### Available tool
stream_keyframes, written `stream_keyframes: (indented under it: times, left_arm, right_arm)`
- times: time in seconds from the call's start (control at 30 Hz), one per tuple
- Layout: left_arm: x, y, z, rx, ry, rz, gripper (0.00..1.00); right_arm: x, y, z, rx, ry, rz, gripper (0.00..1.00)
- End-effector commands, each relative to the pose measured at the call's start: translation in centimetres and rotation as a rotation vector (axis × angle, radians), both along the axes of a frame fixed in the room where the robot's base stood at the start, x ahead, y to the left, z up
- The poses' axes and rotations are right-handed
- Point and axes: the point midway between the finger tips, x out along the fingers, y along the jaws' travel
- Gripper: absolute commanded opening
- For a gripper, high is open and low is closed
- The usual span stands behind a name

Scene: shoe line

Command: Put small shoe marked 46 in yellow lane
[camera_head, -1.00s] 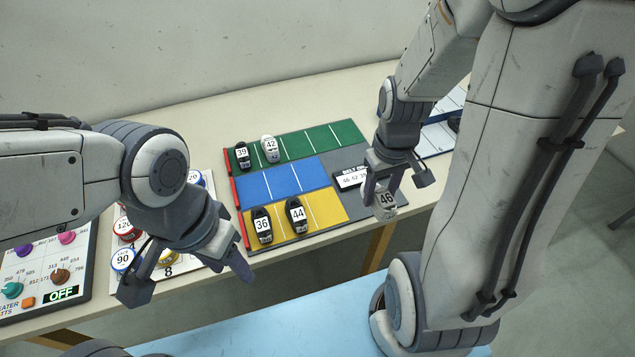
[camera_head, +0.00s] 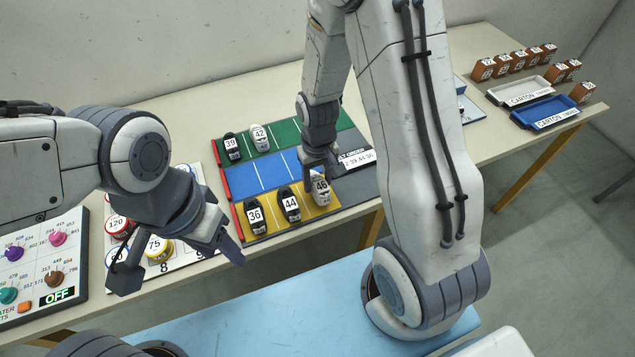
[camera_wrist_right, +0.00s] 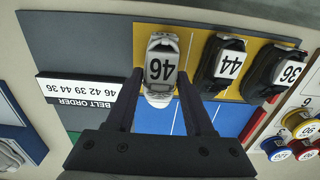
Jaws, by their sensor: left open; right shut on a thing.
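The small white shoe marked 46 (camera_head: 320,188) is over the right part of the yellow lane (camera_head: 273,224), to the right of the black shoe marked 44 (camera_head: 290,204). My right gripper (camera_head: 317,162) is shut on it. In the right wrist view the white shoe 46 (camera_wrist_right: 160,68) sits between the two fingertips (camera_wrist_right: 159,90). Whether its sole touches the lane I cannot tell. The black shoe marked 36 (camera_head: 255,214) stands at the left of the yellow lane. My left gripper (camera_head: 178,262) is open and empty, over the front left of the table.
A blue lane (camera_head: 246,180) lies empty behind the yellow one. The green lane (camera_head: 289,138) holds a black shoe 39 (camera_head: 232,147) and a white shoe 42 (camera_head: 259,138). A belt order sign (camera_head: 357,159) is to the right. Round numbered pieces and a knob panel (camera_head: 40,264) are left.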

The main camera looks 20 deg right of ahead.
Motion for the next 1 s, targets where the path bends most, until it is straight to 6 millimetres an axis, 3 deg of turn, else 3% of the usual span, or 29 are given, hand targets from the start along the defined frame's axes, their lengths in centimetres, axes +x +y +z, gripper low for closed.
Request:
stream_keyframes:
  times: [0.13,0.53,0.57,0.63,1.0]
  left_arm:
    - [0.0,0.0,0.2,0.0,0.0,0.0,0.5]
    - [0.0,0.0,-0.2,0.0,0.0,0.0,0.5]
    - [0.0,0.0,-0.2,0.0,0.0,0.0,0.5]
    - [0.0,0.0,-0.1,0.0,0.0,0.0,0.5]
    - [0.0,0.0,0.3,0.0,0.0,0.0,0.5]
  right_arm:
    - [0.0,0.0,-1.6,0.0,0.002,0.0,0.0]
    - [0.0,-0.1,-2.2,0.0,0.0,0.001,0.0]
    - [0.0,-0.1,-2.2,0.0,0.0,0.001,0.57]
    - [0.0,0.0,-2.1,0.0,0.0,0.001,0.83]
    - [0.0,0.0,-1.7,0.0,-0.001,0.001,0.83]
